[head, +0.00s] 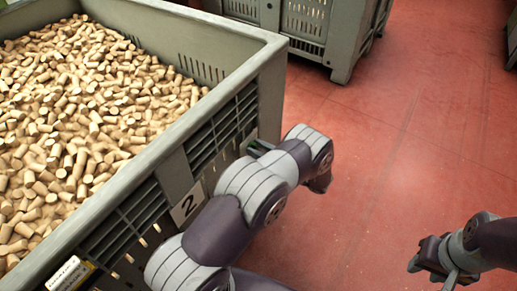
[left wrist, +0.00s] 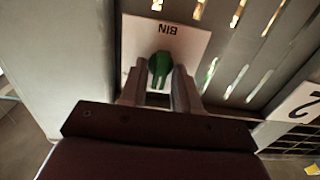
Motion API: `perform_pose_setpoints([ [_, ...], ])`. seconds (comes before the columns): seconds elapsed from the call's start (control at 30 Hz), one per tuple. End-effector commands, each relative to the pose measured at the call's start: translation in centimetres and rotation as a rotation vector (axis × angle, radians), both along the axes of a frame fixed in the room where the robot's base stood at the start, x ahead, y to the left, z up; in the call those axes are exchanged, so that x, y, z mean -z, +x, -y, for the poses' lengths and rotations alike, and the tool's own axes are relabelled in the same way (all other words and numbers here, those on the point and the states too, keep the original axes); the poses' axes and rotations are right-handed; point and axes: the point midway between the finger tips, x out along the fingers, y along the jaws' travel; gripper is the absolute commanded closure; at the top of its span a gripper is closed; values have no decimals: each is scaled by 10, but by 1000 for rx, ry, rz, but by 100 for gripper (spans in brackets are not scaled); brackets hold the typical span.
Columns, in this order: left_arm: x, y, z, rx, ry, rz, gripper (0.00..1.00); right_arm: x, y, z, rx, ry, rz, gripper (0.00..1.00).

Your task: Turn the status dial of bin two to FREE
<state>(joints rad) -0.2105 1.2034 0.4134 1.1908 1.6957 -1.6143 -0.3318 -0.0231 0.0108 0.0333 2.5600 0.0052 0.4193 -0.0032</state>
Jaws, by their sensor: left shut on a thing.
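The green status dial (left wrist: 160,68) sits on a white plate (left wrist: 190,40) on the bin's side in the left wrist view. The word BIN shows upside down on the plate; other markings are hidden. My left gripper (left wrist: 158,88) is shut on the dial, one finger on each side. In the head view my left arm hides the dial and these fingers. Bin two (head: 267,88) is a grey-green crate full of corks with a "2" label (head: 187,204). My right gripper (head: 430,270) is open and empty above the floor at lower right.
Another grey bin (head: 350,40) stands at the back. The red floor (head: 400,140) between it and my right gripper is clear. A yellow-and-white tag (head: 70,275) is on bin two's near side at lower left.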

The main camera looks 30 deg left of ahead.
Motion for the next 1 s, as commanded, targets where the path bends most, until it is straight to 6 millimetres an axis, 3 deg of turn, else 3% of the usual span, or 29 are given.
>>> perform_pose_setpoints([
  [0.07, 1, -1, 1, 1, -2, -2, 99, 0, 0, 0, 0, 0, 0, 60],
  [0.1, 1, -1, 1, 1, -2, -2, 60, 0, 0, 0, 0, 0, 0, 60],
  [0.47, 0, 0, 8, 3, -1, 0, 60, -2, 0, 0, 0, 0, 0, 60],
  [0.8, 0, -7, 93, 4, 0, 0, 60, -13, 0, 0, 0, 0, 0, 60],
  [1.0, 1, -10, 123, 2, -1, -1, 60, -14, 0, 0, 0, 0, 0, 60],
])
